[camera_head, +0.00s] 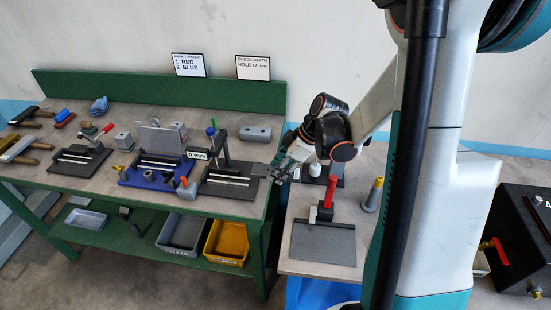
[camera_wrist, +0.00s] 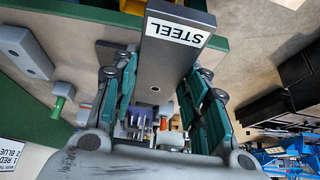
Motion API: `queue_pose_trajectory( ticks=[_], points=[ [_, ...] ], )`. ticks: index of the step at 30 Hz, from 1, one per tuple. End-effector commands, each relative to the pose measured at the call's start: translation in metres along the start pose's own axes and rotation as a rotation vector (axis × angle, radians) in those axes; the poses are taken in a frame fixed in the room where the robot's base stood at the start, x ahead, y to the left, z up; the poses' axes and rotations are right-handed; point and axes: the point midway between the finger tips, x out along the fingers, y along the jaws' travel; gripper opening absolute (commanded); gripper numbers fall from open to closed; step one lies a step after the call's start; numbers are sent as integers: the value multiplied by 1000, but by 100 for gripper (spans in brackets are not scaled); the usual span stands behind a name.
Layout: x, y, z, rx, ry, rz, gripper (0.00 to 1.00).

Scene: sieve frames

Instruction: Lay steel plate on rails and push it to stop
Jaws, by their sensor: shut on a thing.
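My gripper (camera_head: 285,165) is over the right end of the green bench, near its corner. In the wrist view my gripper (camera_wrist: 160,90) has its fingers on both sides of a grey steel plate (camera_wrist: 158,72). The plate carries a white STEEL label, upside down in that view, and has a small hole. Light rail-like strips lie on the dark right fixture (camera_head: 222,187) and the blue fixture (camera_head: 145,178), both left of my gripper. I cannot tell which end has the stop.
A side table (camera_head: 290,265) bears a red clamp (camera_head: 327,195) and a dark plate. Grey and yellow bins (camera_head: 226,242) sit below.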

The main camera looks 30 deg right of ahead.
Motion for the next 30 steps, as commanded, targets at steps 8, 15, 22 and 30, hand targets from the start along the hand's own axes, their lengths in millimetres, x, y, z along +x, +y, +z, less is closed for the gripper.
queue_pose_trajectory(
  ticks=[8,15,22,30],
  points=[
    [-1,0,0,-11,3,-7,0],
    [-1,0,2,-10,4,-4,0],
    [9,0,-5,-12,4,-4,0],
    [22,0,-15,-11,4,-5,0]
  ],
)
